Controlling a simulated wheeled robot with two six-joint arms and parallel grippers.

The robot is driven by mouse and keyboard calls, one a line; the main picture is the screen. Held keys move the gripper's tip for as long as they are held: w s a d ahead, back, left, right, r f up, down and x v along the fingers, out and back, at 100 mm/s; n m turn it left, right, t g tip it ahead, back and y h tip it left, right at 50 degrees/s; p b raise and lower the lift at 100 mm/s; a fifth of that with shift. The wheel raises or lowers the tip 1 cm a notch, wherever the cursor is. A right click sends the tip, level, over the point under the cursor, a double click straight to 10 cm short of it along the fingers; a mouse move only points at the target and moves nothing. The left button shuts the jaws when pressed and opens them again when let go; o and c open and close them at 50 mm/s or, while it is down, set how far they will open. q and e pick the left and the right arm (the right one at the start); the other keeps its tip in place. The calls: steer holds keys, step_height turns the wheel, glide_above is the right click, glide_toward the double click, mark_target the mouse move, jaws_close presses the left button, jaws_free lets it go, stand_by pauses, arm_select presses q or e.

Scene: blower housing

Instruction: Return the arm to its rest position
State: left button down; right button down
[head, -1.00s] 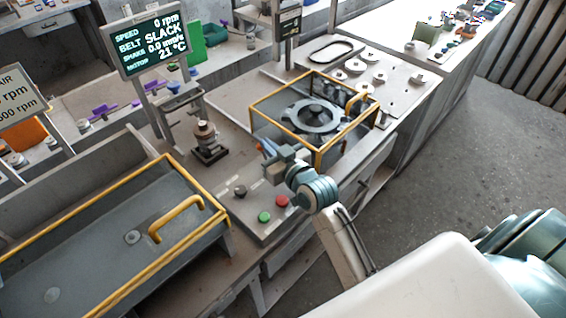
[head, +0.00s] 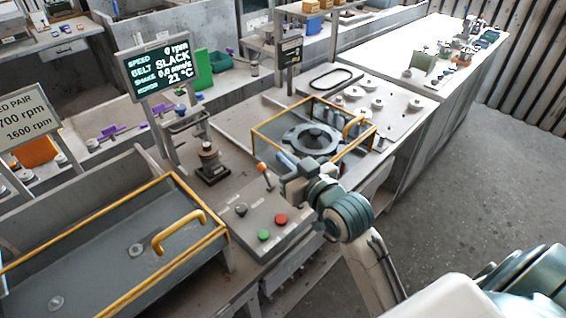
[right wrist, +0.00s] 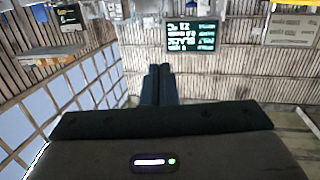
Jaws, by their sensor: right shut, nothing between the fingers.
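My right gripper (head: 285,161) is in the head view, raised over the bench between the control box and the yellow-framed blower housing. It is shut and holds nothing. Its fingers also show close together in the right wrist view (right wrist: 159,84). The blower housing (head: 311,139) with its dark round rotor sits inside the yellow frame, just behind and right of the gripper. The control box (head: 262,222) with a green button, a red button, a black knob and an orange-tipped lever stands in front of the gripper. My left gripper is not in view.
A display (head: 158,68) reading "BELT SLACK" and 0 rpm stands behind the bench. A grey tray with yellow rails (head: 120,258) lies at the left. A plate with several pulleys (head: 400,103) is at the right. The floor (head: 480,170) at the right is clear.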

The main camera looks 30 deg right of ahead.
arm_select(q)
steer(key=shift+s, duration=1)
